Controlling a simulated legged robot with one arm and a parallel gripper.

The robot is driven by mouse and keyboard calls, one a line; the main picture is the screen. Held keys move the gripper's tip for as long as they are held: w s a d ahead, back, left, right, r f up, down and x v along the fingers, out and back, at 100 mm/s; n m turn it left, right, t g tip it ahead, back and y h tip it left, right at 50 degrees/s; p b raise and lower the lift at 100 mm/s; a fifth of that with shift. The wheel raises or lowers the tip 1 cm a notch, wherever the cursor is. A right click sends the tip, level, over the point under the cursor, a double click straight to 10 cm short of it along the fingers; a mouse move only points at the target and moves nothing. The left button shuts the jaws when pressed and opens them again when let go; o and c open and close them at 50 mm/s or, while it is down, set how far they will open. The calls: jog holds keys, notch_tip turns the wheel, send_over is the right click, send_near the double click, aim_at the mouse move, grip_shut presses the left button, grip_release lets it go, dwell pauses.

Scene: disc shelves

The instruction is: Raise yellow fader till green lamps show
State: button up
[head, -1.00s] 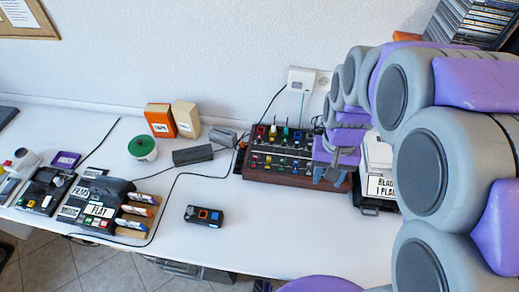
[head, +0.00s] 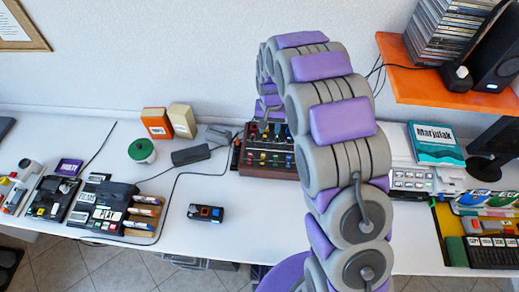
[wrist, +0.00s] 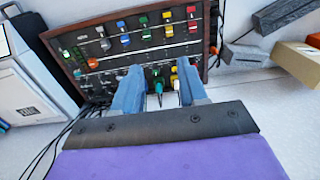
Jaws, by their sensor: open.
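The mixer panel (wrist: 125,45) has a dark face and a brown wooden frame; it shows upside down in the wrist view. My gripper (wrist: 159,70) is open over its near edge in that view, with blue-grey fingers apart. A yellow cap (wrist: 174,77) and a green cap (wrist: 157,79) show between the fingers; the yellow one is close to the right finger. I cannot tell whether either is touched. Other coloured caps, including a yellow one (wrist: 144,20), stand in rows farther off. In the head view my arm hides part of the mixer (head: 262,173).
A small black device (head: 206,213) lies in front. An orange shelf (head: 430,82) juts out at right. Black cables cross the table.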

jog(key=b, duration=0.1)
send_over(263, 155)
jog(key=f, duration=0.8)
jog(key=d+f, duration=0.1)
jog(key=f, duration=0.4)
jog(key=shift+f, duration=0.1)
jog(key=f, duration=0.1)
jog(key=a+f, duration=0.1)
jog(key=f, duration=0.3)
jog(key=shift+a+b, duration=0.35)
jog(key=shift+a, duration=0.05)
jog(key=shift+d, duration=0.65)
jog(key=c, duration=0.3)
jog(key=shift+a, duration=0.4)
jog(key=c, duration=0.5)
jog(key=shift+d, duration=0.1)
